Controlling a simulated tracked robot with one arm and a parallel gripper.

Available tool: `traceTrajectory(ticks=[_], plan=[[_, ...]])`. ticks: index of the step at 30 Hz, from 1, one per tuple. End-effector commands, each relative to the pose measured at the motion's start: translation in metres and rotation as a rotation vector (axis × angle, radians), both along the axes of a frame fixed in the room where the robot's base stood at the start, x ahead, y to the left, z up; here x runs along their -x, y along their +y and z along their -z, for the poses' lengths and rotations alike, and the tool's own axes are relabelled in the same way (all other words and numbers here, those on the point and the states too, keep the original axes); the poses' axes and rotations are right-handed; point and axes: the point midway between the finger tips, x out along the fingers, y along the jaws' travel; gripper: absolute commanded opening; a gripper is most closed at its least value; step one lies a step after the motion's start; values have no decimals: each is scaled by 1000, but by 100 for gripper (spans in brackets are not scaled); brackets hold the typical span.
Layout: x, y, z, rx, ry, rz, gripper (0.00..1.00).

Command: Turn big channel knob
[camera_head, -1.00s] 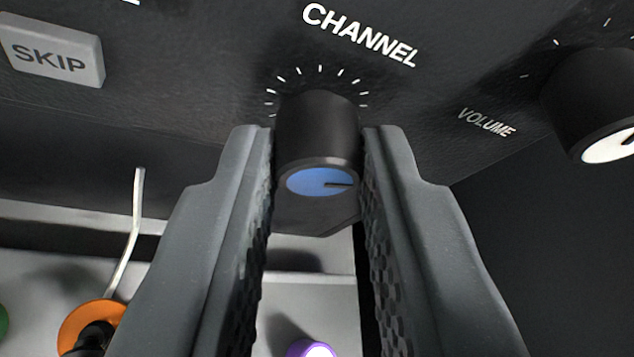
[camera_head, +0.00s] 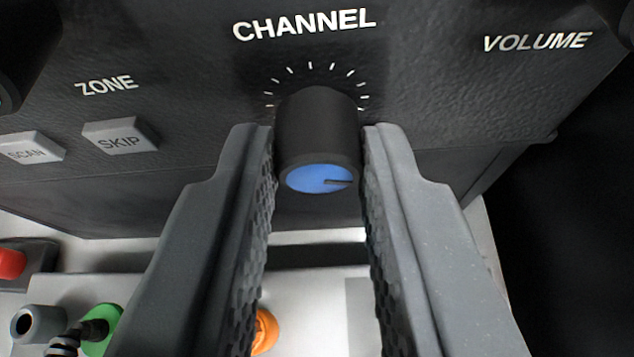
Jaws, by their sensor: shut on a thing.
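The big channel knob (camera_head: 317,125) is black with a blue face and a dark pointer line. It sits on the dark radio panel under the white word CHANNEL, with white tick marks around its top. The pointer line points right in the picture. My gripper (camera_head: 318,145) has one grey finger on each side of the knob and is shut on it. The textured inner pads run beside the knob's sides. The contact faces are mostly hidden.
The SKIP button (camera_head: 120,136) and SCAN button (camera_head: 30,148) are left of the knob. The VOLUME label (camera_head: 538,41) is at the upper right. Below are a red button (camera_head: 10,264), a green connector (camera_head: 103,328) and an orange part (camera_head: 265,331) on a light surface.

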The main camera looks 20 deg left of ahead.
Motion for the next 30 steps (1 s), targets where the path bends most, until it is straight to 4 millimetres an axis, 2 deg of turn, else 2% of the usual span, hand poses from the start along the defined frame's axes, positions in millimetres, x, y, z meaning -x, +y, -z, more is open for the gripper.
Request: traceTrajectory(ticks=[11,25,26,27,28,30], plan=[[1,0,2,-100,14,0,0],[1,0,3,-109,13,0,0],[1,0,3,-109,13,0,23],[1,0,3,-109,13,0,34],[1,0,3,-109,12,0,42],[1,0,2,-108,12,-1,42]])
